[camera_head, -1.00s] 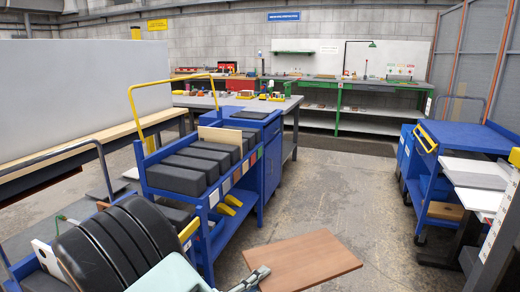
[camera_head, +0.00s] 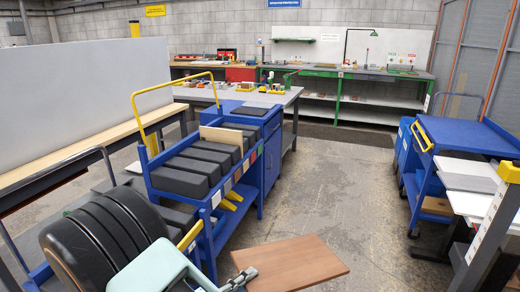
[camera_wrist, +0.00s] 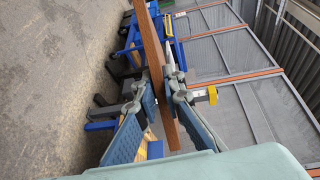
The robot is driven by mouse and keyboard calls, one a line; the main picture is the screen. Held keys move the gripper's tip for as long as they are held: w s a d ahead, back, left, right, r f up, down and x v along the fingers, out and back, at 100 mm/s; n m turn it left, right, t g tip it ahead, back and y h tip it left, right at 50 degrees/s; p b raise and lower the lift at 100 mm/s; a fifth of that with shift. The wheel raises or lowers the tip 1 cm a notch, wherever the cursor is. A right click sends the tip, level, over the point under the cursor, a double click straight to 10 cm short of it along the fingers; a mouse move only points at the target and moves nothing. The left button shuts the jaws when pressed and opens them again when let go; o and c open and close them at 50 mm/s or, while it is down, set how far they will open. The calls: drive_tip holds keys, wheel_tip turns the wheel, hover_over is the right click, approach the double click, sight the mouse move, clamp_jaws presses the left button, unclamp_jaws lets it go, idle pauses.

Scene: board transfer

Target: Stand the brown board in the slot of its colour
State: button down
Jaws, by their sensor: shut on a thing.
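The brown board (camera_head: 292,264) is held out flat at the bottom middle of the head view, to the right of the blue slotted cart (camera_head: 213,203). My gripper (camera_head: 243,279) is shut on its left edge. In the wrist view the board (camera_wrist: 152,45) shows edge-on, pinched between the two fingers of my gripper (camera_wrist: 164,95). The cart has dark grey blocks (camera_head: 180,178) in a row with narrow slots between them. Small coloured labels (camera_head: 227,187) run along its right side; I cannot tell which is brown. A pale tan board (camera_head: 221,136) stands near its far end.
Black rounded shapes (camera_head: 95,235) stand at the lower left. A blue cabinet (camera_head: 270,165) and grey table (camera_head: 270,98) are behind the cart. Another blue trolley (camera_head: 465,136) and pale boards (camera_head: 470,175) are at the right. The floor (camera_head: 345,190) between is clear.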

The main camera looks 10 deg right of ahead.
drive_tip(key=g+y+p, duration=0.1)
drive_tip(key=p, duration=0.3)
drive_tip(key=r+g+y+p, duration=0.1)
drive_tip(key=y+p, duration=0.1)
drive_tip(key=p, duration=0.2)
drive_tip(key=shift+g, duration=0.3)
drive_tip(key=g+y+p, duration=0.2)
drive_tip(key=y+p, duration=0.1)
drive_tip(key=p, duration=0.3)
drive_tip(key=shift+d+g+p, duration=0.1)
drive_tip(key=shift+g+p, duration=0.2)
drive_tip(key=shift+p, duration=0.1)
drive_tip(key=g+y+p, duration=0.3)
drive_tip(key=y+p, duration=0.1)
drive_tip(key=p, duration=0.5)
drive_tip(key=shift+f+y, duration=0.15)
drive_tip(key=shift+y, duration=0.15)
drive_tip(key=shift+f, duration=0.35)
drive_tip(key=shift+g+y+b, duration=0.3)
drive_tip(key=shift+g+y, duration=0.2)
